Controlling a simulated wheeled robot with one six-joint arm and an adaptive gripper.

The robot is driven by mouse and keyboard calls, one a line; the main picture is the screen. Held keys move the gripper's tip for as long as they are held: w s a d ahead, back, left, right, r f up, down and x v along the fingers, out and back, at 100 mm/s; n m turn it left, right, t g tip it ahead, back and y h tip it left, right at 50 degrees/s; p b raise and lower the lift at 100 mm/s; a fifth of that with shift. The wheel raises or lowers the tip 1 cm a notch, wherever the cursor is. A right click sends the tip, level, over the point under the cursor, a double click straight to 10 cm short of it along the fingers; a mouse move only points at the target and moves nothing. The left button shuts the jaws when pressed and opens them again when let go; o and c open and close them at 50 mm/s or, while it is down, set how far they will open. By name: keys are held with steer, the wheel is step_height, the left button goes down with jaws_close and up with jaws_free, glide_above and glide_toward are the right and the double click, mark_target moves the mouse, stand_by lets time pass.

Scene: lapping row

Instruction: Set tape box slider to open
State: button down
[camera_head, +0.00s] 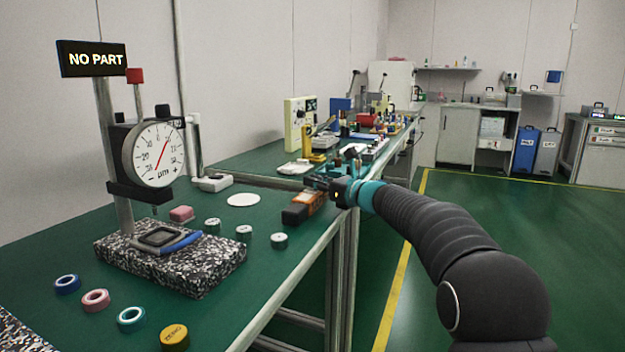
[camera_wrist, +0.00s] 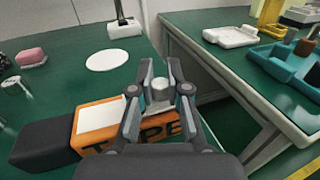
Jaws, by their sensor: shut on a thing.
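The tape box is orange with dark lettering and a pale top panel; it lies on the near green bench in the head view (camera_head: 312,199) and at the lower left in the wrist view (camera_wrist: 90,122). A dark block (camera_wrist: 42,143) covers its left end. My gripper (camera_wrist: 160,88) is at the box's right end, its fingers closed around a small grey piece, which looks like the slider knob. In the head view my gripper (camera_head: 328,182) hides that end of the box. The slider's track and exact position are hidden by the fingers.
A white disc (camera_head: 243,199), small capped pots (camera_head: 279,240) and a pink block (camera_head: 181,214) lie on the bench. A dial gauge stand (camera_head: 153,155) rises at the left. A second bench with a white tray (camera_wrist: 232,36) and blue-green holder (camera_wrist: 285,70) stands beyond a gap.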

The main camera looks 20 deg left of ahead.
steer(key=c, duration=1.1)
jaws_free()
steer(key=shift+d, duration=0.1)
steer(key=v, duration=1.2)
steer(key=s+d+f+n+g+h, duration=0.1)
steer(key=s+d+n+h, duration=0.1)
steer(key=s+d+n, duration=0.35)
steer(key=s+d+f+n+h+p, duration=0.1)
steer(key=s+d+f+n+h, duration=0.15)
steer(key=s, duration=0.65)
steer(key=s+d+f+n+g+h, duration=0.1)
steer(key=s+d+n+h, duration=0.3)
steer(key=s, duration=0.3)
steer(key=s+d+f+n+h, duration=0.4)
steer(key=s+d+f+n, duration=0.1)
steer(key=s+d, duration=0.5)
steer(key=s+d+f+n+h, duration=0.4)
steer(key=s+d+f+n, duration=0.1)
steer(key=s+d, duration=0.4)
steer(key=shift+s+d+n+t+p, duration=0.35)
steer(key=shift+s+p, duration=0.1)
steer(key=shift+s, duration=0.15)
